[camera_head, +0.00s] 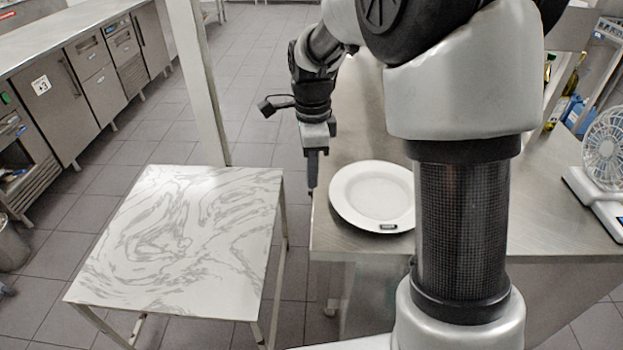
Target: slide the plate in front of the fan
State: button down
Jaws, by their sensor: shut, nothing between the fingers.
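A white round plate (368,190) lies flat near the left edge of the steel counter (335,236), with its right side hidden behind my arm. A small white desk fan (602,150) stands on a pale base at the far right of the counter, partly cut off by the picture's edge. My gripper (312,186) points down just left of the plate, by the counter's left edge. Its fingers are shut and empty. I cannot tell whether the fingertips touch the rim.
A marble-patterned table (185,235) stands to the left, across a gap from the counter. A white post (203,90) rises behind it. Steel cabinets (80,85) line the left wall. Bottles (572,112) stand at the back right. My arm hides the counter between plate and fan.

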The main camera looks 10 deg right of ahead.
aim_at(313, 217)
jog(key=f, duration=0.5)
jog(key=f+b, duration=0.1)
jog(key=f, duration=0.4)
jog(key=shift+s+d, duration=0.1)
jog(key=shift+s, duration=0.1)
jog(key=d, duration=0.2)
jog(key=shift+d+r, duration=0.3)
jog(key=shift+d, duration=0.7)
jog(key=d, duration=0.9)
jog(key=d+p, duration=0.1)
jog(key=d, duration=1.6)
jog(key=shift+s+d+p, duration=0.3)
jog(key=shift+d, duration=0.1)
jog(key=shift+a, duration=0.25)
jog(key=shift+a, duration=0.2)
